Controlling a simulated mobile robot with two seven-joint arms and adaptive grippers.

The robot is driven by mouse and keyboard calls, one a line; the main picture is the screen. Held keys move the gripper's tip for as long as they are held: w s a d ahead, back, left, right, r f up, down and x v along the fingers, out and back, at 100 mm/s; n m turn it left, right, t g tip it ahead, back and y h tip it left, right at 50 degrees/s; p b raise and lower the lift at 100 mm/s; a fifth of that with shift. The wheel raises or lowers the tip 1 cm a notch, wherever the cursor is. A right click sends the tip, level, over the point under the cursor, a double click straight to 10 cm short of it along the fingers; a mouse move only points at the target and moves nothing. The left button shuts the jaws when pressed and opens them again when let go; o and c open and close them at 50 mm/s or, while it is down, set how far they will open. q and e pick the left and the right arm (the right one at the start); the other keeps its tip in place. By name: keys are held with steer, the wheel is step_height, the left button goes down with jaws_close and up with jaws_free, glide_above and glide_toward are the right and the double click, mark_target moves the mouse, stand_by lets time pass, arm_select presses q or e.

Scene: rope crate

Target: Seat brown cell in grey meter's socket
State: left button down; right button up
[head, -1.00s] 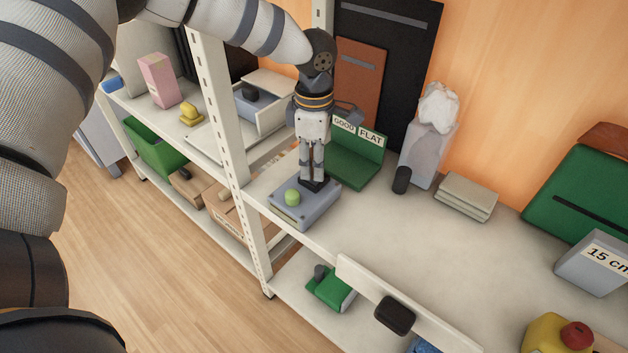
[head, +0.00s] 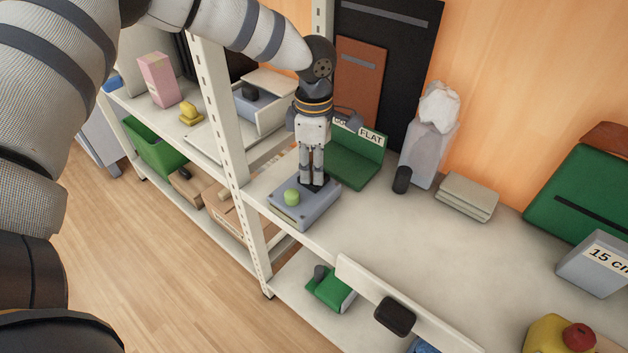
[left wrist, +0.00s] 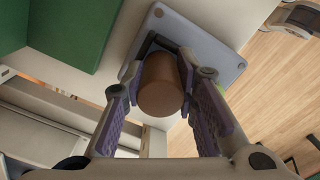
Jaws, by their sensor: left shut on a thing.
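The grey meter (head: 318,209) lies on the shelf top in the head view, with a pale green knob (head: 291,197) on it. My left gripper (head: 312,183) points down over the meter's back part, its fingertips at the dark socket area. In the left wrist view my left gripper (left wrist: 168,95) is shut on the brown cell (left wrist: 161,86), seen end-on between the purple pads. The meter (left wrist: 203,35) is behind the cell, with a black socket edge (left wrist: 149,45) beside it. The cell's far end is hidden, so I cannot tell how deep it sits. My right gripper is not in view.
A green stand with "FLAT" lettering (head: 357,163) is close behind the meter. A shelf post (head: 232,170) rises to its left. A small black cylinder (head: 401,180) and grey slabs (head: 467,196) lie to the right. The shelf top between meter and the front right is clear.

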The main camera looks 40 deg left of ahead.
arm_select(q)
steer(key=shift+f, duration=0.1)
steer(key=c, duration=1.2)
jaws_free()
step_height(320, 180, up, 8)
steer(key=shift+f, duration=0.25)
